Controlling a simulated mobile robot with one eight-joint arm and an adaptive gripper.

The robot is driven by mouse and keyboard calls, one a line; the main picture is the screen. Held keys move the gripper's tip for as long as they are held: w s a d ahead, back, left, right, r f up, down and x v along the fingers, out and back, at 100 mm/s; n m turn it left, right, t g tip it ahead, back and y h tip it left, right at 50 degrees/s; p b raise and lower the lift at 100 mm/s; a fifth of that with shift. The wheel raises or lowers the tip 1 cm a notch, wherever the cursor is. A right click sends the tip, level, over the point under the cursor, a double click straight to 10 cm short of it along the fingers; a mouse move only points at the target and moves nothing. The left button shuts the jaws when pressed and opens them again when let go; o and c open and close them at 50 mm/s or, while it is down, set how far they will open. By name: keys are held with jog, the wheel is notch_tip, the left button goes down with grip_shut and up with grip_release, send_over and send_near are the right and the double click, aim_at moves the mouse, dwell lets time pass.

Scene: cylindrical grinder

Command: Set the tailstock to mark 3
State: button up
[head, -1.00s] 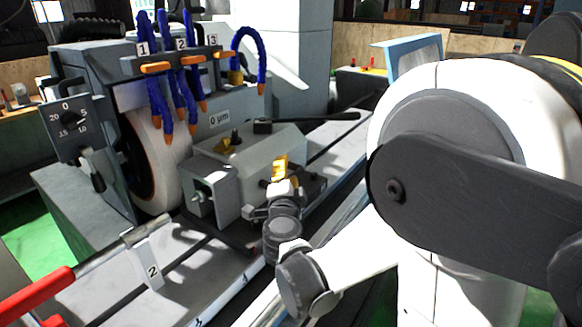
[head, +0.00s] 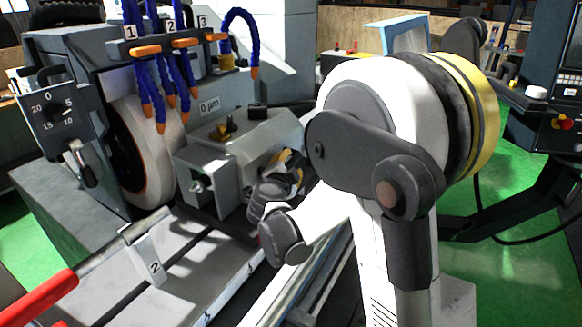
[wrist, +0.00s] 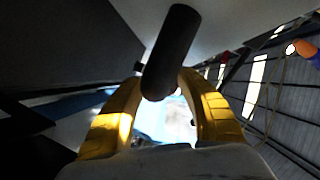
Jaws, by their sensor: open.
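The grey tailstock (head: 215,150) sits on the machine's rail, right of the grinding wheel (head: 140,150). It has a brass-coloured fitting on top and a dark lever (head: 285,108), whose far end is behind my arm. My gripper (head: 292,165), with yellow fingers, is at the tailstock's right side, partly hidden by my wrist. In the wrist view my gripper (wrist: 165,85) is open, with a dark round bar (wrist: 172,50) reaching between its fingers. I cannot tell whether they touch it. Mark 3 on the rail is not readable.
Blue coolant hoses (head: 160,85) hang above the wheel. A dial (head: 55,112) is at the left.

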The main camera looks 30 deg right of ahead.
jog(key=shift+w+d, duration=0.1)
grip_shut()
jog(key=shift+s+a, duration=0.55)
jog(key=shift+a, duration=0.25)
jog(key=shift+s+a, duration=0.5)
jog(key=shift+a, duration=0.3)
jog(key=shift+s+a, duration=0.55)
jog(key=shift+a, duration=0.25)
grip_release()
jog(key=shift+w+d, duration=0.2)
jog(key=v, duration=1.2)
